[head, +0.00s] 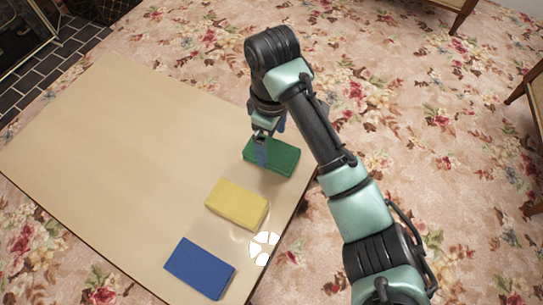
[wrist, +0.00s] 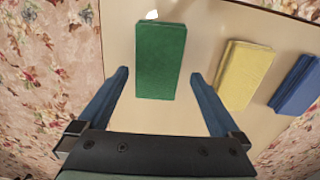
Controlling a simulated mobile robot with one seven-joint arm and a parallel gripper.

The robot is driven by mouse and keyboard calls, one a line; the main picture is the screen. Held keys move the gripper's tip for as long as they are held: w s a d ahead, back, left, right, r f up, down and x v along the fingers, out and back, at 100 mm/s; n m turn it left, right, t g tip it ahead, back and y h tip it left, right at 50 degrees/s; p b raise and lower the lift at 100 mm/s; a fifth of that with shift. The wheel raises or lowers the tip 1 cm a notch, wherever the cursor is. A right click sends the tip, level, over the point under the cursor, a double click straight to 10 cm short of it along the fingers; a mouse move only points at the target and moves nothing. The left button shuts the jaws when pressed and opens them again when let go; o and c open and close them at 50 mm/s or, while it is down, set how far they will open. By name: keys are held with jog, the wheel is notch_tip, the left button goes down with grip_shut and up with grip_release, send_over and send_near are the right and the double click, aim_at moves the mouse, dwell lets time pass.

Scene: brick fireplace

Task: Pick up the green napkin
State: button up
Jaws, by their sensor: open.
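The green napkin (head: 278,157) is a thick, flat rectangular block near the right edge of the tan table. In the wrist view, the green napkin (wrist: 160,60) lies ahead of the fingertips and between their lines. My gripper (head: 267,150) is above the napkin's left part in the head view, its fingers covering some of it. In the wrist view, my gripper (wrist: 157,73) is open, with a blue finger on each side and nothing between them. I cannot tell the exact height of the fingertips above the napkin.
A yellow block (head: 237,204) and a blue block (head: 200,268) lie in a row with the napkin on the table (head: 110,150). A bright white patch shows near the yellow block. The table's left side is clear. Floral carpet surrounds it, and chair legs stand at the right.

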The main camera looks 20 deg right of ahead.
aim_at(272, 151)
notch_tip(272, 151, down, 5)
jog(key=b, duration=0.3)
jog(key=shift+w+f+b, duration=0.1)
jog(key=shift+f+b, duration=0.05)
jog(key=shift+b, duration=0.15)
jog(key=c, duration=1.1)
